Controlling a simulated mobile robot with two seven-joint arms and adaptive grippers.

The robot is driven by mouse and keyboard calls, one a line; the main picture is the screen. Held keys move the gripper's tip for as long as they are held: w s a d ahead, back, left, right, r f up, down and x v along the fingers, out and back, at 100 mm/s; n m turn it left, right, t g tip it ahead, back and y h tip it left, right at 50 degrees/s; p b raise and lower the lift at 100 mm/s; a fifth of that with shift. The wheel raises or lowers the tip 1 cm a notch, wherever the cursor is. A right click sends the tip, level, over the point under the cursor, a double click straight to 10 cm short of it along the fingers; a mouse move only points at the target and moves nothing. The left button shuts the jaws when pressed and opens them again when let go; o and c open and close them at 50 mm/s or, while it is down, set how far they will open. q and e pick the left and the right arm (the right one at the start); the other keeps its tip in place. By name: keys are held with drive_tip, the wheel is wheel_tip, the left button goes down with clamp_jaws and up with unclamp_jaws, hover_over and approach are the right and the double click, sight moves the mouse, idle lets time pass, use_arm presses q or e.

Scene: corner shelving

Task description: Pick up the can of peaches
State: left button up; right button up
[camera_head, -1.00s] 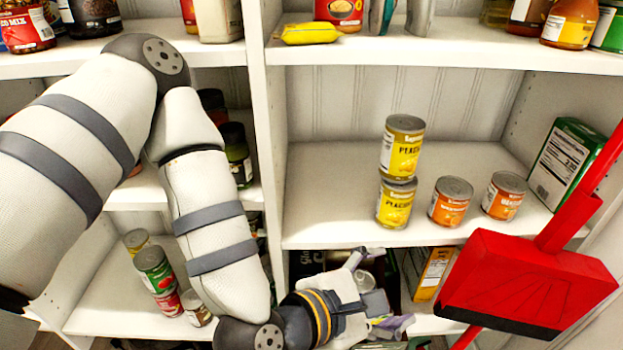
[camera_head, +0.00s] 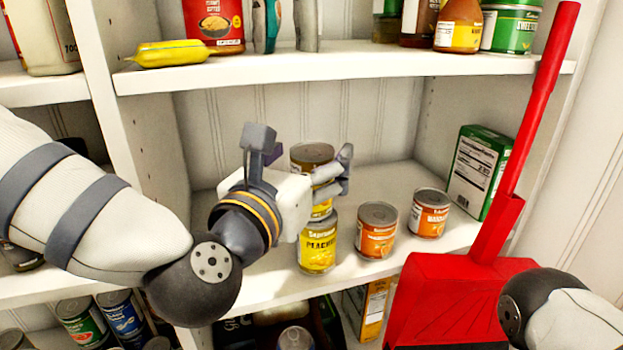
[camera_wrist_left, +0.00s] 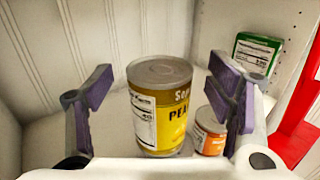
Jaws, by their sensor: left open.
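Two yellow cans of peaches stand stacked on the middle shelf. The upper can of peaches (camera_head: 313,153) is partly hidden behind my left gripper (camera_head: 303,150) in the head view; the lower can of peaches (camera_head: 317,247) shows below it. In the left wrist view, the upper can (camera_wrist_left: 160,105) stands upright between the two spread purple-padded fingers of my left gripper (camera_wrist_left: 160,88), with visible gaps on both sides. The left gripper is open and empty. My right gripper is not in view.
Two orange cans (camera_head: 377,231) (camera_head: 430,213) stand right of the stack. A green box (camera_head: 480,170) stands at the shelf's right wall. A red dustpan (camera_head: 450,295) with a long handle is in front at right. The shelf above (camera_head: 350,68) holds more goods.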

use_arm(q)
drive_tip(key=shift+x, duration=1)
drive_tip(key=c, duration=1.7)
